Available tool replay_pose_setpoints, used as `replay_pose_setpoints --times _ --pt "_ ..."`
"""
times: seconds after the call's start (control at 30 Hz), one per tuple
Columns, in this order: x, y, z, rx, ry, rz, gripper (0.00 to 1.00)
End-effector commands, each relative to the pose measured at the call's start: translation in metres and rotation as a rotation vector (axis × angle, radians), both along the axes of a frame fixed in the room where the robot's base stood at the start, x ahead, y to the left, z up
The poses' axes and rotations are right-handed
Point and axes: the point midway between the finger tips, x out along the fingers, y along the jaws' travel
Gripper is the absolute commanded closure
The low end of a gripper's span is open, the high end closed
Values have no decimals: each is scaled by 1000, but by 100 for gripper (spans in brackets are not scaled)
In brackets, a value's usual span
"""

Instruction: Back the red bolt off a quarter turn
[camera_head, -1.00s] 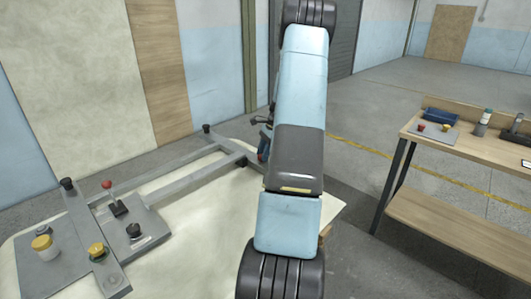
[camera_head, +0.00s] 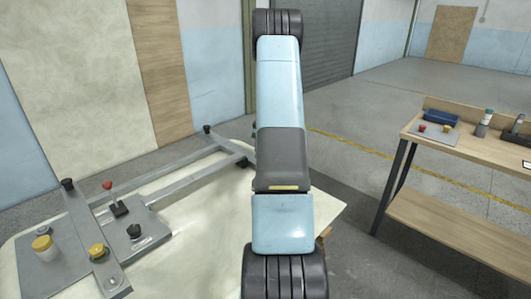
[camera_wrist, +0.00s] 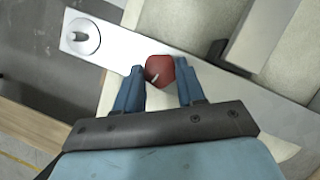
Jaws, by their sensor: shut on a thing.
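The red bolt (camera_wrist: 157,69) shows in the wrist view as a rounded red head with a pale mark on it, on a light metal bar (camera_wrist: 108,42). My gripper (camera_wrist: 160,67) has its two blue fingers on either side of the head and is shut on it. The bolt's shank is hidden under the head. In the head view my arm covers the gripper and the red bolt.
A wooden table (camera_head: 470,150) with small items stands at the right. Floor between them is clear.

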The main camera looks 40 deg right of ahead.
Motion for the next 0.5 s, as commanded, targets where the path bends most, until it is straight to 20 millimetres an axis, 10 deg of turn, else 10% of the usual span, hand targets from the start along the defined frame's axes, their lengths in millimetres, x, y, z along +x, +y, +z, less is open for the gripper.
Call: replay_pose_setpoints --times 0.5 --pt "5 2 2 -5 -7 239 91"
